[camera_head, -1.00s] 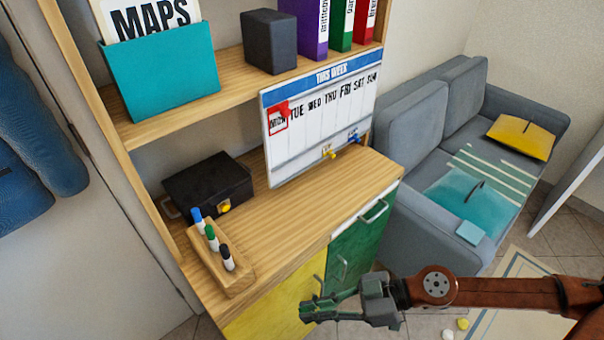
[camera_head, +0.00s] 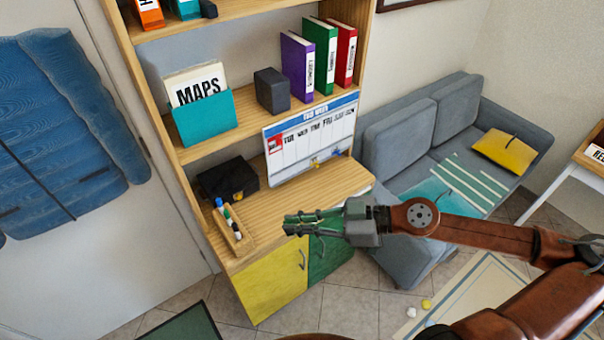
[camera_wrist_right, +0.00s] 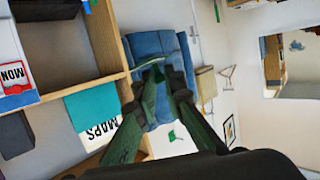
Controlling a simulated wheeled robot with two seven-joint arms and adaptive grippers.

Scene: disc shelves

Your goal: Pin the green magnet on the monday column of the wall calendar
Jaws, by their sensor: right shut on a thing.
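The wall calendar (camera_head: 307,148) stands upright at the right of the shelf unit's counter, under a blue header strip. Its monday column (camera_head: 274,144) is at the left end and has a red-marked label; the red-framed MON label (camera_wrist_right: 14,76) also shows in the right wrist view. My right gripper (camera_head: 287,225) is in front of the counter, clear of the calendar. In the wrist view its fingertips (camera_wrist_right: 165,78) are closed together, with a small green piece, the green magnet (camera_wrist_right: 151,63), at the tips, partly hidden. My left gripper is not in view.
Yellow (camera_head: 314,163) and blue (camera_head: 335,153) magnets sit at the calendar's lower edge. A black box (camera_head: 228,180) and a wooden marker holder (camera_head: 238,240) stand on the counter's left. A shelf with binders (camera_head: 318,58) is above. A grey sofa (camera_head: 400,150) stands to the right.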

